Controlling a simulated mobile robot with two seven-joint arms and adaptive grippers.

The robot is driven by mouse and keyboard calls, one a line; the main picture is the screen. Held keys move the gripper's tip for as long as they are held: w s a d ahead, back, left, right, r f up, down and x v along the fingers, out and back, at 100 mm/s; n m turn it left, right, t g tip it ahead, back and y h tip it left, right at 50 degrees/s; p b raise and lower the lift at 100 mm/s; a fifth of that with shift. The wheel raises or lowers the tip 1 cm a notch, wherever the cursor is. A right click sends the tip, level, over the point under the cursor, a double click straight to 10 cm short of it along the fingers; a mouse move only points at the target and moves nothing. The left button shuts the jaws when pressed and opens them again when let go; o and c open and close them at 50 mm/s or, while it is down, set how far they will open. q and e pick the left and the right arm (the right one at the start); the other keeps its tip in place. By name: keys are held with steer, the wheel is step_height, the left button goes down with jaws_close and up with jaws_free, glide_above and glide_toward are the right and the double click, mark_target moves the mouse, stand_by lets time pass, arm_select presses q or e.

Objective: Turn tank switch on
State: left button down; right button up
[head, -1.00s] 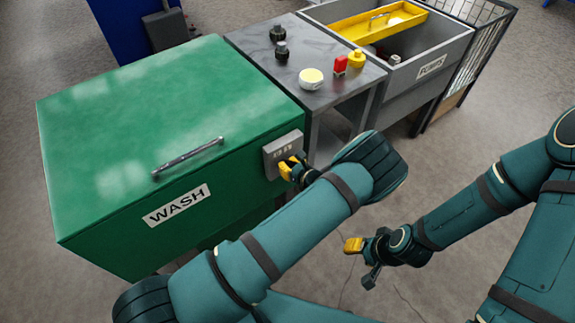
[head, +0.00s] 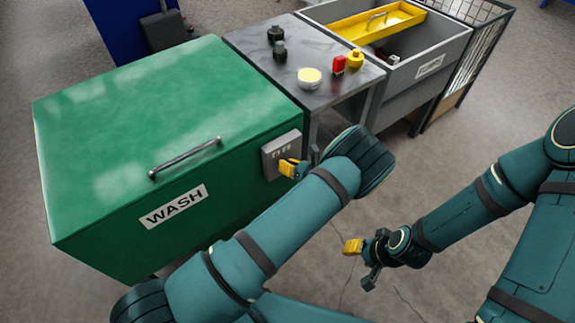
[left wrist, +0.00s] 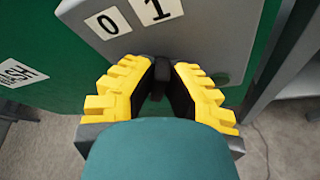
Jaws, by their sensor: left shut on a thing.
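The green tank (head: 120,120) with a WASH label stands at the left in the head view. A grey switch box (head: 275,152) is on its front near the right corner. In the left wrist view the box (left wrist: 205,40) carries labels 0 and 1, and a small dark switch lever (left wrist: 158,75) stands below them. My left gripper (left wrist: 160,78) is shut on this lever, one yellow-backed finger on each side. The lever's lower part is hidden by the fingers. In the head view my left forearm partly covers this gripper. My right gripper (head: 361,263) is open and empty above the floor.
A metal table (head: 300,50) right of the tank holds black knobs, a round pale-topped dish (head: 309,78), a red item (head: 338,65) and a yellow item (head: 355,58). Beyond it stand a grey bin (head: 420,72) with a yellow tray (head: 375,22) and a wire cage. Floor is free in front.

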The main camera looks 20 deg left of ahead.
arm_select(q)
steer(key=c, duration=1)
jaws_free()
steer(key=shift+a, duration=0.1)
steer(key=v, duration=1.2)
